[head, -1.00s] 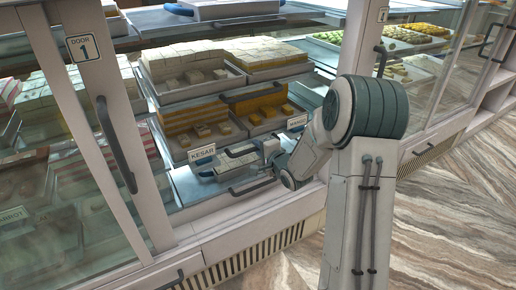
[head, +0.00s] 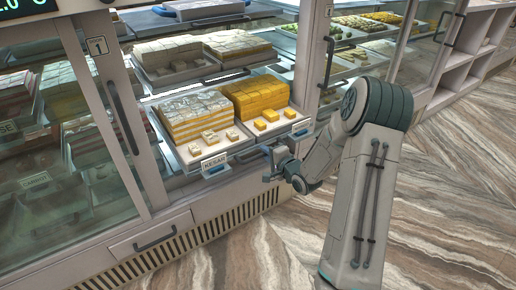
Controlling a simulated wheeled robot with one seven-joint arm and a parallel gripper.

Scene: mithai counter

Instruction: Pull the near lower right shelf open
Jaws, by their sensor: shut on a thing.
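The near lower right shelf (head: 243,154) stands pulled out of the cabinet, past the front frame. It carries two trays of sweets: pale layered blocks (head: 195,113) at left and orange blocks (head: 260,97) at right. A KESAR label (head: 214,162) is on its front left. My gripper (head: 272,162) is at the middle of the shelf's front edge, shut on the shelf handle. The handle is mostly hidden by the gripper and wrist.
An upper shelf with white sweets (head: 190,50) stays inside the cabinet above. Door 1 with its handle (head: 122,117) stands at left. A closed drawer (head: 150,243) and vent grille are below. The striped floor (head: 270,240) in front is clear.

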